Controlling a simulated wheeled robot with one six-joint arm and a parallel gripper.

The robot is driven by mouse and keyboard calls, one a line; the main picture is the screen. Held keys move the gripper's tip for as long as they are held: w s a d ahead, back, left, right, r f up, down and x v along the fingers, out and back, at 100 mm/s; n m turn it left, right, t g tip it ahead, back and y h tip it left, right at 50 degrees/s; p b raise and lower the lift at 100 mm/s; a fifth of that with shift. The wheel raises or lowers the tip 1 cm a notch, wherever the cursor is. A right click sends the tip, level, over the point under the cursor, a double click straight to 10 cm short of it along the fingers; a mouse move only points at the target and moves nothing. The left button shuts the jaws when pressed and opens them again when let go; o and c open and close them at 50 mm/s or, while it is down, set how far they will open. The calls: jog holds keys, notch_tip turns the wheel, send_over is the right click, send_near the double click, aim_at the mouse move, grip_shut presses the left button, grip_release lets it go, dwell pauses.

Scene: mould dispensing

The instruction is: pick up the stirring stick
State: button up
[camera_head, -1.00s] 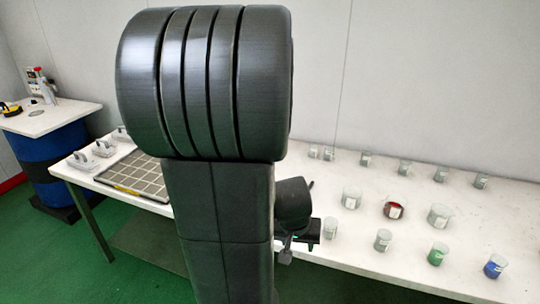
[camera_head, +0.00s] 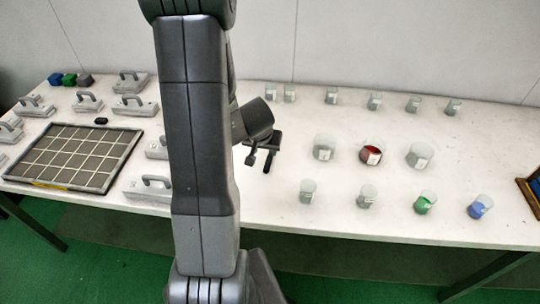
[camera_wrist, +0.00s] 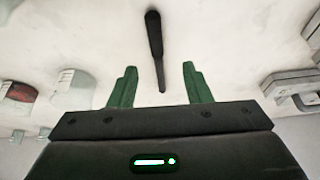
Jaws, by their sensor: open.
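The stirring stick (camera_wrist: 154,38) is black and slim, with a thicker handle end at the top of the wrist view. It lies on the pale table, its thin end pointing down into the space between my fingers. My gripper (camera_wrist: 159,68) is open, with its two green fingers apart on either side of the stick's thin end and touching nothing that I can see. In the head view my gripper (camera_head: 260,150) hangs over the table, right of my arm. A dark, narrow shape shows beside it there; I cannot tell whether it is the stick or a finger.
A red-filled beaker (camera_head: 372,152) stands to the right among several clear ones, with green (camera_head: 425,203) and blue (camera_head: 481,207) beakers in front. A gridded tray (camera_head: 112,178) lies at left, among several handled grey blocks (camera_head: 136,104). Bare table surrounds the stick.

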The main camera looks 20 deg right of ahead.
aim_at(269, 158)
jog(key=b+x, duration=0.1)
jog(key=x, duration=0.1)
jog(key=b+x, duration=0.1)
jog(key=x, duration=0.2)
jog(key=b+x, duration=0.1)
jog(key=x, duration=0.2)
jog(key=shift+d+f+b, duration=0.15)
jog(key=shift+d+b, duration=0.15)
jog(key=shift+d, duration=0.05)
grip_shut()
